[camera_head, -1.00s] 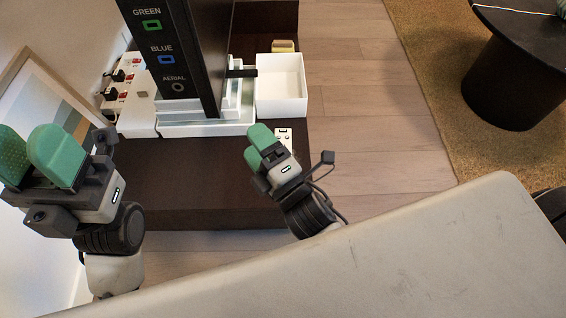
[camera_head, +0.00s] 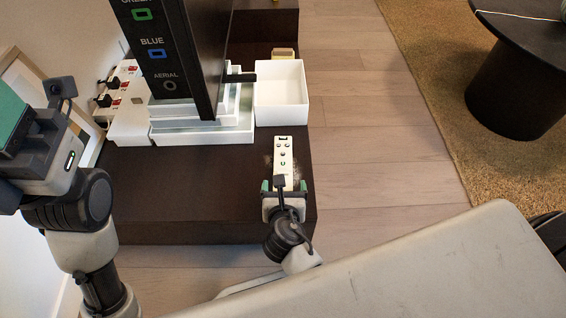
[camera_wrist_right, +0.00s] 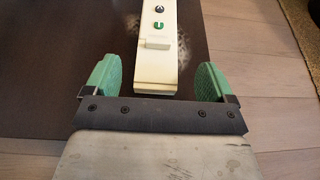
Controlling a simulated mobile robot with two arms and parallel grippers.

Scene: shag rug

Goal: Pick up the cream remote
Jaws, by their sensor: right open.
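My right gripper (camera_head: 284,186) is open at the near end of the remote. In the wrist view the fingers (camera_wrist_right: 158,84) stand apart on either side of it, with a gap on each side. My left gripper (camera_head: 12,120) is at the left edge, partly cut off, and its jaw gap is not clear.
A white open box (camera_head: 281,92) stands behind the remote, with a small yellowish block (camera_head: 283,53) beyond it. A dark screen on a stepped white base (camera_head: 203,127) and a power strip (camera_head: 120,85) stand left. Bare cabinet top (camera_head: 200,185) lies left of the remote.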

